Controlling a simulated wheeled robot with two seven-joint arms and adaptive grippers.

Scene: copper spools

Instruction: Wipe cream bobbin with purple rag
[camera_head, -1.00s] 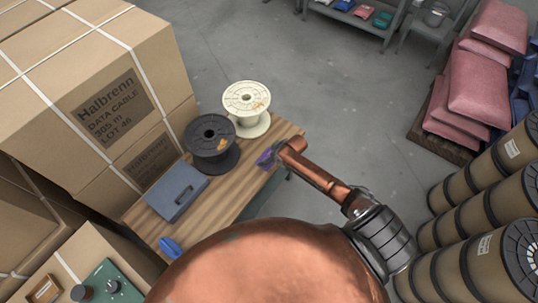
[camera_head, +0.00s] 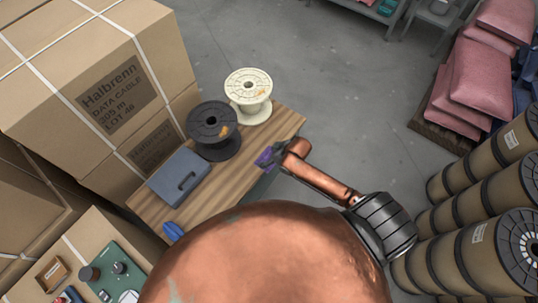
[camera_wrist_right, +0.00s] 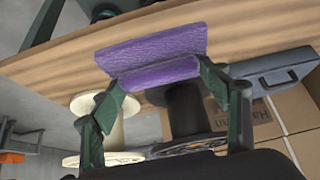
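The cream bobbin (camera_head: 250,80) stands upright at the far end of the wooden bench (camera_head: 272,128). An orange-brown smudge shows on its top flange. My right gripper (camera_head: 270,157) is shut on the purple rag (camera_head: 263,156) at the bench's right edge, short of the bobbin. In the right wrist view the rag (camera_wrist_right: 150,45) spans the fingertips (camera_wrist_right: 160,78), in front of the bench top. The cream bobbin (camera_wrist_right: 107,120) also shows there, partly behind the left finger. My left gripper is out of view.
A black spool (camera_head: 212,125) stands close beside the cream bobbin. A blue-grey case (camera_head: 180,178) and a blue object (camera_head: 173,231) lie nearer on the bench. Cartons (camera_head: 105,95) crowd the left side. Large spools (camera_head: 490,165) stand at the right. The floor between is clear.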

